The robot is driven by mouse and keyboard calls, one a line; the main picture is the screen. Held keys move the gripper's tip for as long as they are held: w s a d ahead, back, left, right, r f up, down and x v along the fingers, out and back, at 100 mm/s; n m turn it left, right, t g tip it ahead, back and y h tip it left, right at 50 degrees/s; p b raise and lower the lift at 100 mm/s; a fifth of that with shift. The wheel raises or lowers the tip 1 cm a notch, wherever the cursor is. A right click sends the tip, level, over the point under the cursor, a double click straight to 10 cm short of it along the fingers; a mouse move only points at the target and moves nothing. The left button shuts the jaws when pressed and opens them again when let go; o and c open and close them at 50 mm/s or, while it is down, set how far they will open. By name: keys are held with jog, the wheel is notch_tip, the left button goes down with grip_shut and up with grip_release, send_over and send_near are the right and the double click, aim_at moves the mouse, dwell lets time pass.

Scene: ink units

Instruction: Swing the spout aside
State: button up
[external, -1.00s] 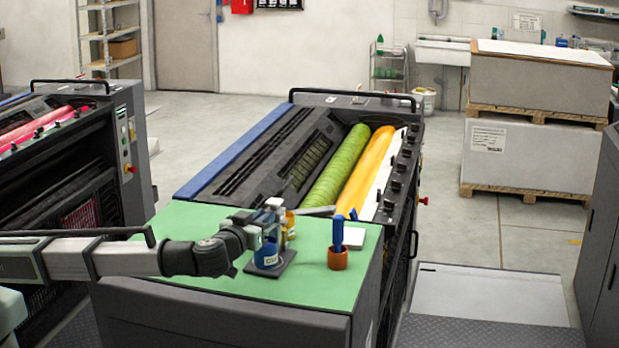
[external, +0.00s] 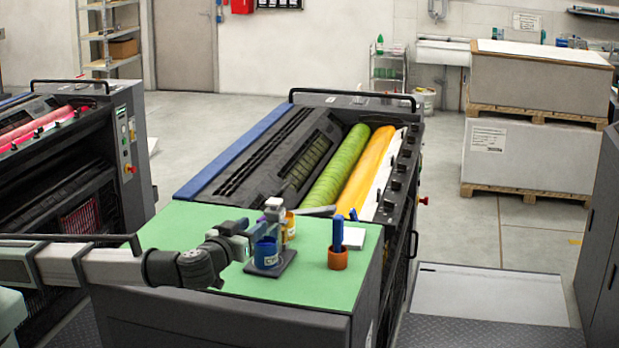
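A small stand (external: 274,210) with a grey and purple top rises on the green worktop, behind a blue pot (external: 267,253). The pot has a pale label and sits on a dark square base (external: 285,264). A yellow pot (external: 290,226) stands just behind to the right. I cannot pick out the spout clearly; it is small and partly behind my gripper. My gripper (external: 250,232) is at the left of the stand, level with or just above the blue pot's rim. Its fingers are too small to show whether they are open or touch anything.
An orange cup (external: 337,258) holding a blue-handled tool stands to the right, with a white pad (external: 353,238) behind it. The green worktop (external: 180,232) is clear at the left. The press with green and yellow rollers (external: 337,166) lies beyond.

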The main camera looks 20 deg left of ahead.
jog(key=s+a, duration=0.1)
jog(key=s, duration=0.7)
jog(key=shift+s+a, duration=0.15)
jog(key=shift+a, duration=0.2)
